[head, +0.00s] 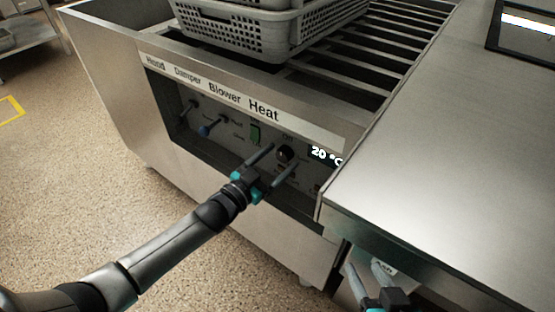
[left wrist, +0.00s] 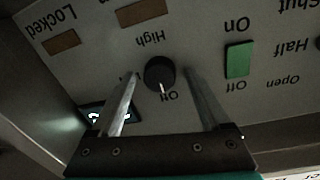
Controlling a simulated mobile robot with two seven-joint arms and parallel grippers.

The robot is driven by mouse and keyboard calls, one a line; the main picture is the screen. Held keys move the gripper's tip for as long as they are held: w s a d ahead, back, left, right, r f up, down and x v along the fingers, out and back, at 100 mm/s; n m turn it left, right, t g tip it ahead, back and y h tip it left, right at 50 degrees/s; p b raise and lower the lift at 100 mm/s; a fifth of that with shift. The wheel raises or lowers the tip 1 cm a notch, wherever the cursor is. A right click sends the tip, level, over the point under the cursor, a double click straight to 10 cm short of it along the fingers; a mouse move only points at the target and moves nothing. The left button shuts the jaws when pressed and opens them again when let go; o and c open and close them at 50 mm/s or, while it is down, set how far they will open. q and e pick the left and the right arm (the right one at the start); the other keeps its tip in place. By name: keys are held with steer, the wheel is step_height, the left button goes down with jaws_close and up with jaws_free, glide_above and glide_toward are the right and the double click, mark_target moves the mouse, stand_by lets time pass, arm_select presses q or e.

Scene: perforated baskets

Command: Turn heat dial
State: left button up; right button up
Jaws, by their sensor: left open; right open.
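The heat dial (head: 285,152) is a round black knob on the recessed control panel, below the "Heat" label. In the left wrist view the dial (left wrist: 159,71) shows a white pointer line towards "Off"; "High" is on the opposite side. My left gripper (head: 281,157) is open, with one finger on each side of the dial. In the left wrist view a gap shows between the dial and each finger of the left gripper (left wrist: 160,73). The display (head: 325,155) reads 20 °C. My right gripper (head: 363,266) is open and empty at the bottom right.
Grey perforated baskets (head: 235,30) stand on the rails above. A steel counter (head: 440,180) juts out at the right. The floor at left is clear.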

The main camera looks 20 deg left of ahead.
arm_select(q)
steer(key=shift+c, duration=0.2)
jaws_close()
stand_by(0.3)
